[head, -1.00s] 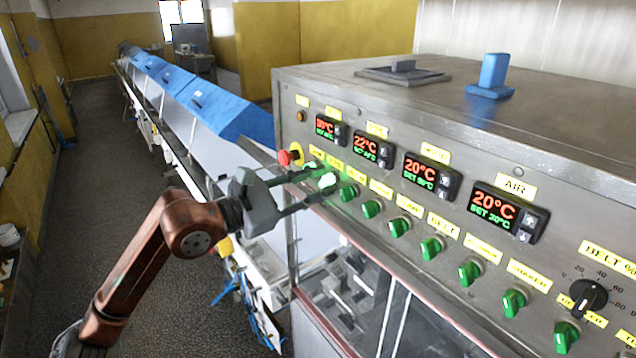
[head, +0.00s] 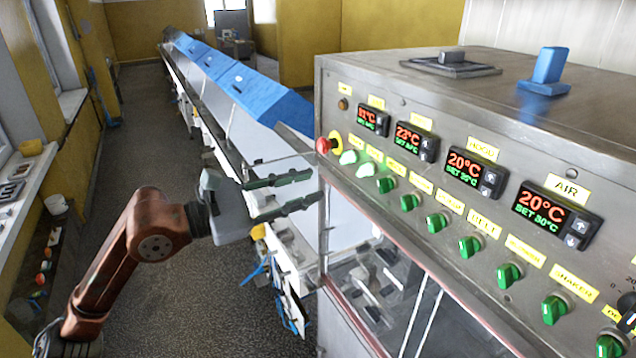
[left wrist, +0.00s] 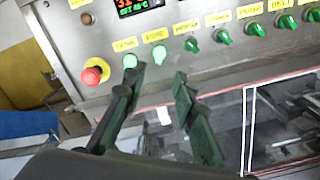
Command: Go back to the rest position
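My left gripper (head: 298,192) is in front of the left end of the steel control panel (head: 420,190), apart from it. Its two fingers are spread with nothing between them, which the left wrist view (left wrist: 160,95) also shows. A row of green knobs (head: 437,223) runs along the panel. The two leftmost knobs (head: 348,157) glow bright. A red emergency button (head: 325,145) on a yellow base sits at their left. Red and green displays (head: 465,169) show temperatures above the knobs. My right gripper is not in view.
A long conveyor line with blue covers (head: 260,93) runs away behind the panel. A glass-sided opening (head: 375,285) lies below the panel. A windowsill with small items (head: 25,175) is at the left. The dark floor (head: 130,130) between is clear.

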